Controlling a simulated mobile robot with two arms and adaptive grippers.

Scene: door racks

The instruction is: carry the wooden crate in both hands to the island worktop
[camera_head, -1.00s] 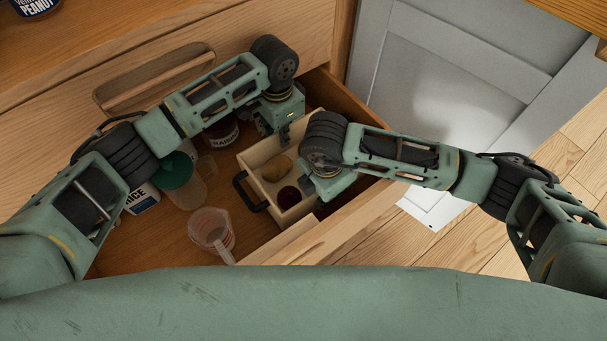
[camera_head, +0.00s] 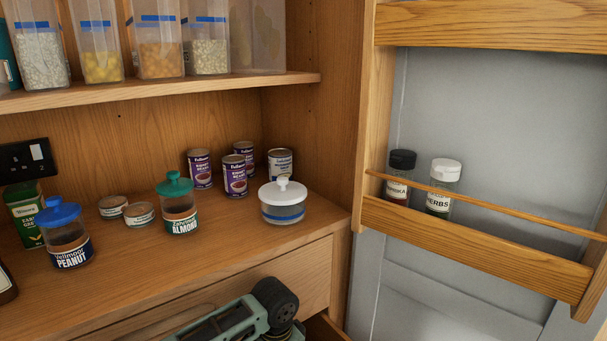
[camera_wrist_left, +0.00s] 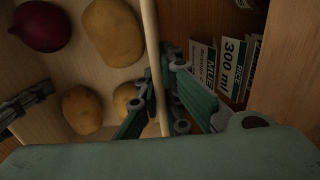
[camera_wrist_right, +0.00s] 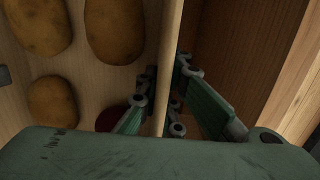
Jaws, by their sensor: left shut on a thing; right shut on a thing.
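The wooden crate shows in the left wrist view (camera_wrist_left: 152,40) and the right wrist view (camera_wrist_right: 171,45). It holds several potatoes (camera_wrist_left: 112,32) and a dark red onion (camera_wrist_left: 40,26). My left gripper (camera_wrist_left: 160,88) is shut on one crate wall, a finger on each side. My right gripper (camera_wrist_right: 165,92) is likewise shut on a crate wall. In the head view, only part of my left arm shows at the bottom; both grippers and the crate are out of that view. The island worktop is not in view.
Labelled packages (camera_wrist_left: 226,68) stand beside the crate in the left wrist view. Above, a cupboard counter (camera_head: 130,270) holds jars, cans and a white-lidded pot (camera_head: 283,205). A door rack (camera_head: 470,240) with two spice jars (camera_head: 442,188) juts out at right.

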